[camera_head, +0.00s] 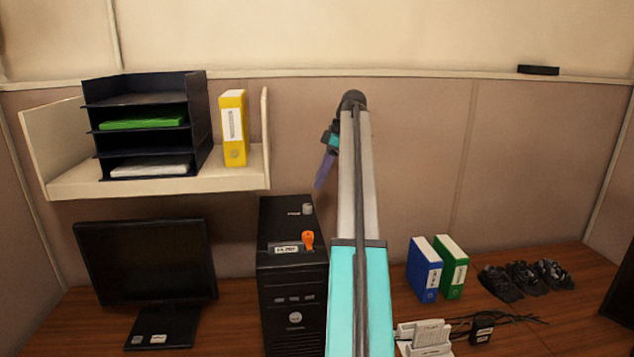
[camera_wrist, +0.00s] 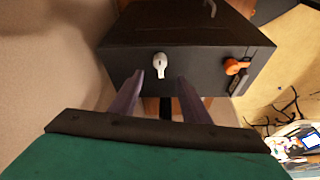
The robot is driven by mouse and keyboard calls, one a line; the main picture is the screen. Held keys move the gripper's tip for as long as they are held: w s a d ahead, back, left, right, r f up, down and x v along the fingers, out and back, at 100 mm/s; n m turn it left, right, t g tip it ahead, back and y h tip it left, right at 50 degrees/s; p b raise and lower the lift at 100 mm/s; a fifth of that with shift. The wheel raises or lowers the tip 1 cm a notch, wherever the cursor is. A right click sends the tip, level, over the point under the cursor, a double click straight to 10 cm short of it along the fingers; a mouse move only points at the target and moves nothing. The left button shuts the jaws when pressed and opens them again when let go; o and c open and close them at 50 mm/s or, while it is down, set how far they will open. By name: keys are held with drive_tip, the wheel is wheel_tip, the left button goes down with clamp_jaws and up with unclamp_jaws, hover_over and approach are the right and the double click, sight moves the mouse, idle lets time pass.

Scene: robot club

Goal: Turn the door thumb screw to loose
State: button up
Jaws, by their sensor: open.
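A black computer tower (camera_head: 293,275) stands on the desk in the head view. A small grey-white knob (camera_head: 307,209) and an orange knob (camera_head: 308,240) sit on its upper face. I cannot tell for sure which one is the door thumb screw. In the wrist view the grey-white knob (camera_wrist: 160,63) is straight ahead, just past the gap between my fingertips, and the orange knob (camera_wrist: 235,66) is to the right. My gripper (camera_wrist: 161,80) is open and empty, with purple fingers. In the head view my gripper (camera_head: 325,168) hangs above the tower's back right, apart from it.
A monitor (camera_head: 145,262) stands left of the tower. A shelf (camera_head: 225,172) with a black tray stack (camera_head: 150,128) and a yellow binder (camera_head: 234,128) is above left. Blue (camera_head: 424,270) and green (camera_head: 452,266) binders stand to the right.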

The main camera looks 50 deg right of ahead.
drive_tip(key=p+v, duration=0.4)
drive_tip(key=shift+r, duration=0.15)
idle(0.9)
